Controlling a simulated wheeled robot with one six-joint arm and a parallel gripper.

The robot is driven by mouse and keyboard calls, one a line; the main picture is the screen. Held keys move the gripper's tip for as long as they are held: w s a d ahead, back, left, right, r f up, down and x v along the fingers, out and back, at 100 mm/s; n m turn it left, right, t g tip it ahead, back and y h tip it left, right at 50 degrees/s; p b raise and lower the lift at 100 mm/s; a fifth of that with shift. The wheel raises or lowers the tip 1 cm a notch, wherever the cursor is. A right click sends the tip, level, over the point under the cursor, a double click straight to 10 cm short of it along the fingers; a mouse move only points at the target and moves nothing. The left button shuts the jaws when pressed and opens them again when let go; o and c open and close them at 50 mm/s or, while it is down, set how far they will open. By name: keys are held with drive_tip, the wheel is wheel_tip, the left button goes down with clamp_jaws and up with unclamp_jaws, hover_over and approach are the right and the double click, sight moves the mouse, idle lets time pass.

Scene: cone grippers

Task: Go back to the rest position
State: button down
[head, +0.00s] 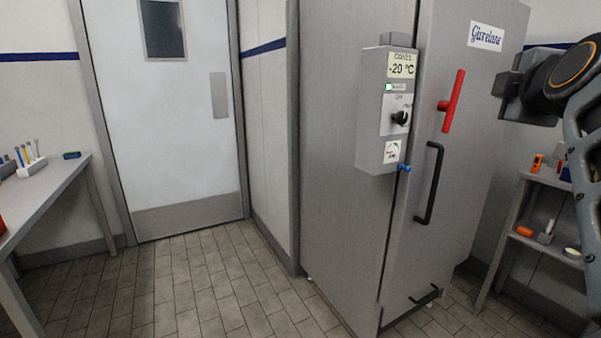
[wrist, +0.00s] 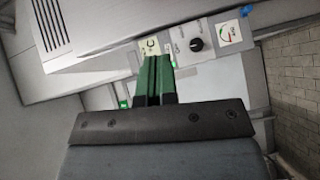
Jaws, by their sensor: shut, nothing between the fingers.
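My gripper shows in the wrist view (wrist: 158,62) as two green fingers pressed together in front of a dark mounting plate. It is shut and empty, and the control box (wrist: 205,50) of the cold room lies beyond it. In the head view my arm comes in at the right edge, beside the large grey cold store (head: 340,120); the fingers are not clear there. The cold store door has a red lever (head: 453,100) and a black handle (head: 430,183), and looks closed.
The control box (head: 377,155) sticks out from the cold store's front, with a blue knob (head: 404,168) below. A shelf (head: 545,179) with small objects stands at the right. A bench (head: 45,190) stands at the left. Tiled floor (head: 185,285) before the white door (head: 165,110) is clear.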

drive_tip(key=a+f+m+g+y+p, duration=0.65)
drive_tip(key=a+f+p, duration=0.5)
drive_tip(key=p, duration=0.65)
drive_tip(key=s+a+f+m+g+h+p, duration=0.1)
drive_tip(key=s+a+f+m+g+p, duration=0.2)
drive_tip(key=s+f, duration=0.1)
drive_tip(key=s+a+f+m+g+p, duration=0.3)
drive_tip(key=s+f+m+p, duration=0.1)
drive_tip(key=s, duration=0.3)
drive_tip(key=shift+s+f+h+p, duration=0.25)
drive_tip(key=shift+f+h+p, duration=0.05)
drive_tip(key=shift+f+h, duration=0.1)
drive_tip(key=c, duration=1.9)
unclamp_jaws()
drive_tip(key=shift+a, duration=0.1)
